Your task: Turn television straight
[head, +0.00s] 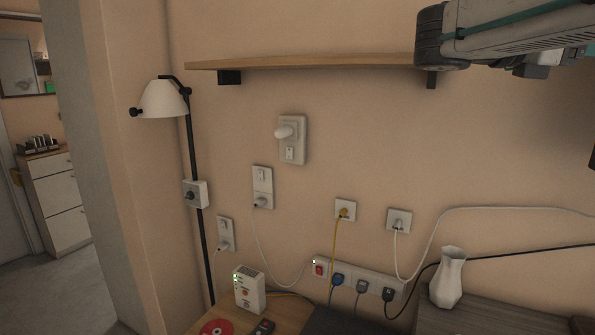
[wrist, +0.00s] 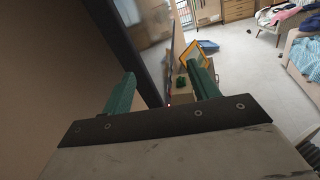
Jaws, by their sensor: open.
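A dark, straight-edged frame with a grey, glossy surface beside it (wrist: 152,28) crosses the upper left of the wrist view; it looks like the television seen at a steep slant. In the wrist view my gripper (wrist: 162,72) has its two green fingers wide apart. The dark frame edge runs down between the fingers in the picture; I cannot tell whether it touches them or how deep it lies. No television is clearly visible in the head view, where only part of my arm shows at top right.
In the head view a wooden shelf (head: 320,61) runs under my arm. A white vase (head: 448,278) stands on a grey cabinet (head: 490,300). The wrist view shows a yellow frame (wrist: 208,48) and open floor (wrist: 245,60).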

